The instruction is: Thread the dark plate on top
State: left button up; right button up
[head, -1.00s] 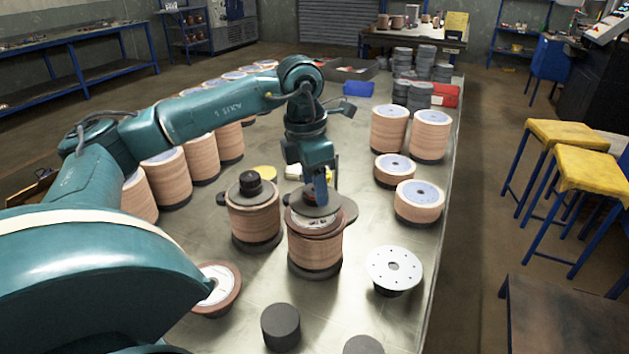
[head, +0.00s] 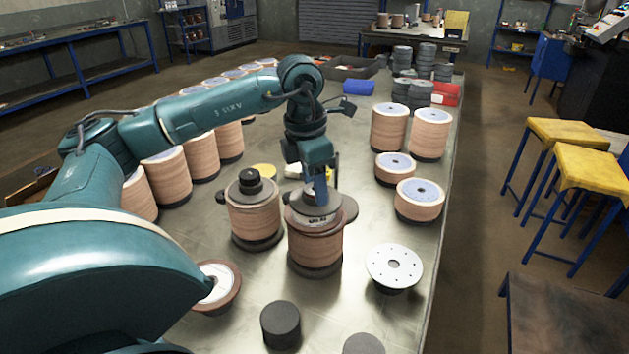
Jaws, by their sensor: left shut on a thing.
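My left gripper (head: 321,200) is shut on the dark plate (head: 302,206), a grey disc. It holds the plate over the middle stack of brown flap discs (head: 315,252). The plate covers most of the stack's top, and a thin pale strip shows under its front edge. The plate looks roughly level and very close to the top disc; I cannot tell if it touches. The plate's hole and whatever lies under it are hidden by the plate and gripper. My right gripper is not in view.
A second stack (head: 253,215) with a dark plate and black knob on top stands just left. A pale-faced disc (head: 394,266) lies at right front, and a black cylinder (head: 281,325) stands at the front. More disc stacks line both sides of the table (head: 370,235).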

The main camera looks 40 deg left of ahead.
pick_arm(q)
jog(key=shift+f+b, duration=1.05)
jog(key=shift+f, duration=0.2)
jog(key=o, duration=1.4)
jog(key=shift+c, duration=0.2)
notch_tip(320, 180, up, 13)
jog(key=s+p, duration=0.1)
jog(key=shift+s+a, duration=0.2)
jog(key=shift+a, duration=0.2)
